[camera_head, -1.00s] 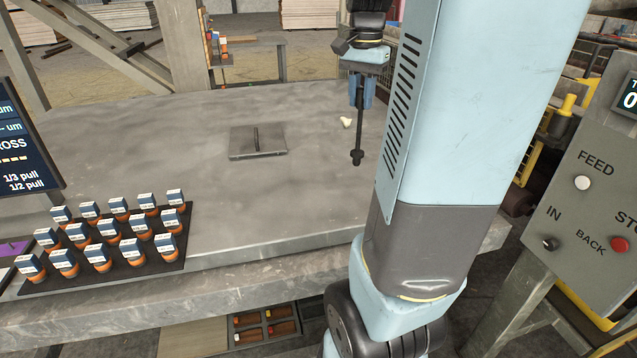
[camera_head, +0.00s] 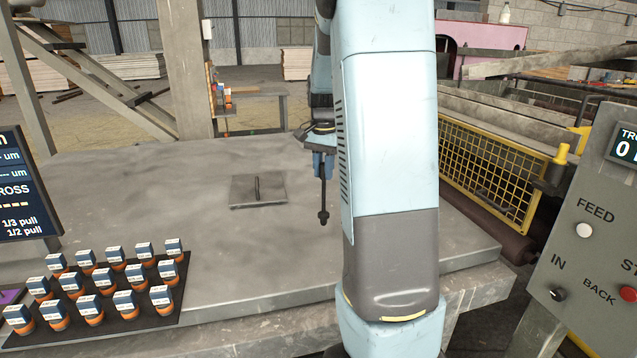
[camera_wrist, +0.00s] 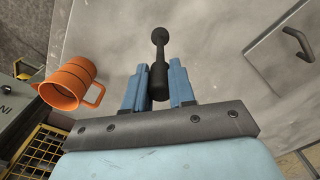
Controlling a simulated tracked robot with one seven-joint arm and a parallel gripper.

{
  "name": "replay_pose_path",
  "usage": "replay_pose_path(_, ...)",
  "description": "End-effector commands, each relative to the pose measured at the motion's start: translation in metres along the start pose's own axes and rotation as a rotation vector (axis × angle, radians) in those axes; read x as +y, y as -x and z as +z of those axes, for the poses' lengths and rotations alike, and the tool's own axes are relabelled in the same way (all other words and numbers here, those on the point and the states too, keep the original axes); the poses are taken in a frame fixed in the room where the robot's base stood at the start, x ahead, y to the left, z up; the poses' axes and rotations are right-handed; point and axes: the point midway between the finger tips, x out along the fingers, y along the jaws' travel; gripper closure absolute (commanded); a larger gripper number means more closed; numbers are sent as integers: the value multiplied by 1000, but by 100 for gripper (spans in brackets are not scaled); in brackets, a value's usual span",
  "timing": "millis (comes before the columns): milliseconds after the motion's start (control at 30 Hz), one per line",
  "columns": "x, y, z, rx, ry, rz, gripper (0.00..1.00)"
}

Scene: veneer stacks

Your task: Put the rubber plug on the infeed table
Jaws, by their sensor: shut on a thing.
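My gripper (camera_head: 323,170) is shut on a slim black piece (camera_head: 323,205) with a rounded, knobbed end, which I take to be the rubber plug. In the wrist view the black piece (camera_wrist: 159,62) stands out between the two blue fingers, with a thick body and a ball-like tip. In the head view it hangs upright, over or close above the broad grey table (camera_head: 235,245), which may be the infeed table. I cannot tell whether its tip touches the surface. My arm hides part of the table's right side.
A flat grey plate with a handle (camera_head: 258,190) lies on the table left of my gripper. A dark tray of several orange-and-blue blocks (camera_head: 125,282) is at front left. An orange mug (camera_wrist: 70,84) shows in the wrist view. A control panel (camera_head: 590,235) stands right.

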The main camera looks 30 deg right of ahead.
Motion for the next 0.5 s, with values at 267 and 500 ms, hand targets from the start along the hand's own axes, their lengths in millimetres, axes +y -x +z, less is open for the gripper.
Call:
replay_pose_path(267, -8, -23, -3, -3, 0, 2, 100)
replay_pose_path(500, -9, -41, -3, 0, 0, -1, 100)
